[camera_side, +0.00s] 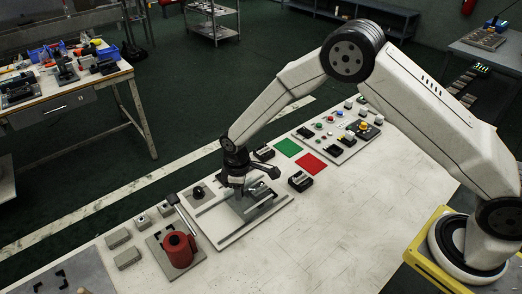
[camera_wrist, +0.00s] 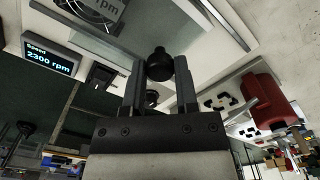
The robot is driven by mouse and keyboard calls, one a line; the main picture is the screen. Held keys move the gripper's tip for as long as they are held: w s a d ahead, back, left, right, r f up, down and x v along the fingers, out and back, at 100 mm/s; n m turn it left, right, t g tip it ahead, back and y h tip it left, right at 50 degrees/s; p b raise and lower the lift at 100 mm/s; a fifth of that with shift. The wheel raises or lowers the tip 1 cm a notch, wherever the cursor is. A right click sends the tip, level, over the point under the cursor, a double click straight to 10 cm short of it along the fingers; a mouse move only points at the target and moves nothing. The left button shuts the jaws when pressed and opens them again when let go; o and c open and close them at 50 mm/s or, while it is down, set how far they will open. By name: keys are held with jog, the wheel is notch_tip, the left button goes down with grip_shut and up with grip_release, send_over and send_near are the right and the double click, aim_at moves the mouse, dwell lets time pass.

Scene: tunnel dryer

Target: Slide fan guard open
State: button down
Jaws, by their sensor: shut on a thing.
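My gripper (camera_side: 238,190) is down at the white board (camera_side: 222,236). In the wrist view, my gripper (camera_wrist: 160,82) has its two fingers on either side of a round black knob (camera_wrist: 159,64) and is shut on it. The fan guard appears as a grey plate (camera_wrist: 165,25) behind the knob. In the side view, a grey plate (camera_side: 262,207) lies on the board beneath my gripper, partly hidden by it. A round fan (camera_wrist: 97,10) shows at the top left of the wrist view, cut off by the frame edge. I cannot tell how much of it the guard covers.
A lit display (camera_wrist: 50,58) reads Speed 2300 rpm. A red cylinder (camera_side: 178,251) stands on the table left of the board, near small grey blocks (camera_side: 127,258). A button panel (camera_side: 345,133), green square (camera_side: 288,147) and red square (camera_side: 311,163) lie to the right. The front table is clear.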

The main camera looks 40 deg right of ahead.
jog(key=a, duration=0.8)
jog(key=shift+a+r, duration=0.1)
jog(key=shift+a, duration=0.15)
jog(key=shift+c, duration=2.1)
grip_release()
jog(key=shift+a, duration=0.1)
jog(key=shift+o, duration=0.3)
notch_tip(320, 180, up, 8)
jog(key=shift+d, duration=0.25)
